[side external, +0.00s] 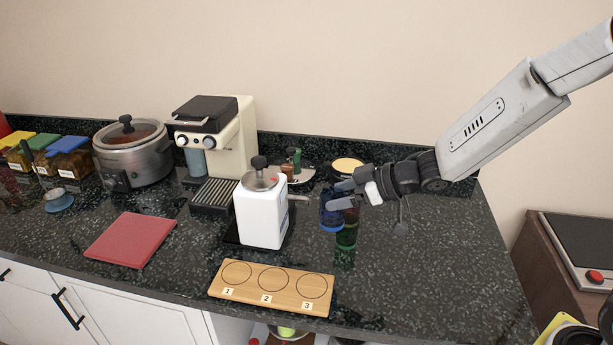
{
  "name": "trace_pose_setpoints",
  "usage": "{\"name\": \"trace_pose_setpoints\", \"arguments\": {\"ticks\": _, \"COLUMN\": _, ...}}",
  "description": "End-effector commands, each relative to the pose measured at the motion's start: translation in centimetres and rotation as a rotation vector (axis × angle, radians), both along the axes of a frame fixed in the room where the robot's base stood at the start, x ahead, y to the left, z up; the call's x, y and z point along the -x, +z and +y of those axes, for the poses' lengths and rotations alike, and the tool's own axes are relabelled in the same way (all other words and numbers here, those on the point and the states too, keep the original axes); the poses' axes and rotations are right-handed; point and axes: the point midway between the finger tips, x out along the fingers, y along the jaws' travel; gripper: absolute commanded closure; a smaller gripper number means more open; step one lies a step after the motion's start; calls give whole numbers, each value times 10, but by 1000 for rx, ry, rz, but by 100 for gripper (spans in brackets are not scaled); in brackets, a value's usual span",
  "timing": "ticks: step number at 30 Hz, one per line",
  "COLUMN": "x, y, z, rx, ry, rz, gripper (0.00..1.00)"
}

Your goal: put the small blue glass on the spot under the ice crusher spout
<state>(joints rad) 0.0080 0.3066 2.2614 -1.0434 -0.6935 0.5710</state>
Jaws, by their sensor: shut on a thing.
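My gripper (345,194) is shut on a small blue glass (330,213), at the right of the white machine. The glass looks upright; I cannot tell whether its base touches the counter. A green glass (347,234) stands close to the blue one, partly overlapped by it and the gripper. The white machine (262,217), with a dark knob on top and a handle at its right, looks like the ice crusher. A dark flat base (231,237) shows at its left. Its spout and the spot under it cannot be made out.
A wooden board (255,300) with three numbered circles lies in front. A cream coffee machine (235,140) with a drip tray (212,196) stands behind, and a slow cooker (133,157) at left. A red mat (131,240) lies left. The counter's right side (430,270) is clear.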

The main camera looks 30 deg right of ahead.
Motion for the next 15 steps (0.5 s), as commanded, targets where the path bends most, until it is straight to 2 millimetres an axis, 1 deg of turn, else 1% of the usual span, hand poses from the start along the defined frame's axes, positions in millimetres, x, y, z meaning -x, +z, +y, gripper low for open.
{"name": "trace_pose_setpoints", "arguments": {"ticks": 3, "x": -15, "y": 12, "z": 14, "rx": -1, "ry": 45, "rz": -4, "gripper": 100}}
{"name": "trace_pose_setpoints", "arguments": {"ticks": 7, "x": -28, "y": 24, "z": 27, "rx": 3, "ry": 86, "rz": -4, "gripper": 100}}
{"name": "trace_pose_setpoints", "arguments": {"ticks": 10, "x": -36, "y": 30, "z": 34, "rx": 8, "ry": 108, "rz": -1, "gripper": 100}}
{"name": "trace_pose_setpoints", "arguments": {"ticks": 15, "x": -42, "y": 36, "z": 39, "rx": 12, "ry": 124, "rz": 0, "gripper": 100}}
